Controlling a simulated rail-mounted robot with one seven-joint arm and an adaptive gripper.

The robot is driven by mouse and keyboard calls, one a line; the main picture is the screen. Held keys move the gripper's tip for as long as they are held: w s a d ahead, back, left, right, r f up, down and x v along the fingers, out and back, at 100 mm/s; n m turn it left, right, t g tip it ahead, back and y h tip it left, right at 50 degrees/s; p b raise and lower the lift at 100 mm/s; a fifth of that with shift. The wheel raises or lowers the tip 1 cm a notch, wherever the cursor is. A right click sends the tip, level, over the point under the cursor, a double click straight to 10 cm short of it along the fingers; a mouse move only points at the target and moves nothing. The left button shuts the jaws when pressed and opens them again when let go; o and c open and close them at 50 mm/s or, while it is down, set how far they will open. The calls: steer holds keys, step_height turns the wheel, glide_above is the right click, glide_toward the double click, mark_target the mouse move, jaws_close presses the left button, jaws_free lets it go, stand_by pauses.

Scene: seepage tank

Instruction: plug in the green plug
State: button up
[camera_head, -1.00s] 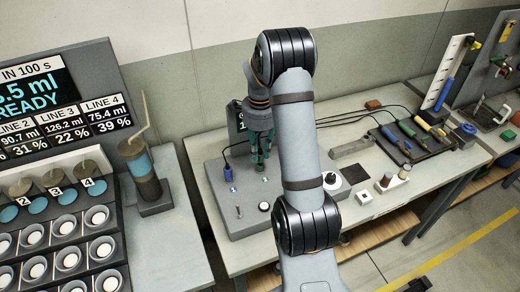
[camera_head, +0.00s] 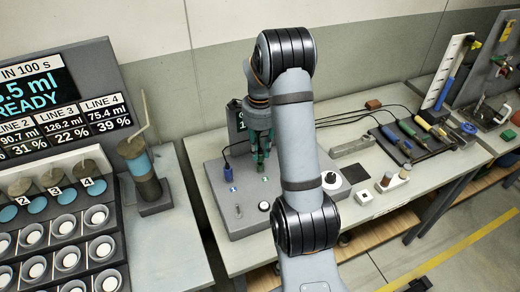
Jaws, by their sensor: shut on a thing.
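My gripper (camera_head: 261,161) is at the grey panel box (camera_head: 222,206), pointing down over its upper part. It is shut on a small dark green thing, which appears to be the green plug (camera_head: 261,168). The fingers hide most of the plug. I cannot tell whether it is in a socket or just above one. A green mark (camera_head: 264,179) shows on the box just in front of the fingertips. A blue plug (camera_head: 228,171) with a dark cord stands on the box to the left, behind a blue mark (camera_head: 232,188).
My arm covers the right part of the box. A toggle switch (camera_head: 238,211) and a white button (camera_head: 264,206) are on its front. A black-and-white knob (camera_head: 331,180) is to the right. A dark tool tray (camera_head: 412,142) lies farther right. A cylinder stand (camera_head: 142,170) is at left.

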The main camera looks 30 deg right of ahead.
steer(key=shift+f+b, duration=1.25)
steer(key=shift+b, duration=0.1)
steer(key=o, duration=1)
steer(key=shift+r, duration=0.1)
step_height(320, 180, up, 12)
steer(key=shift+f, duration=0.1)
stand_by(0.6)
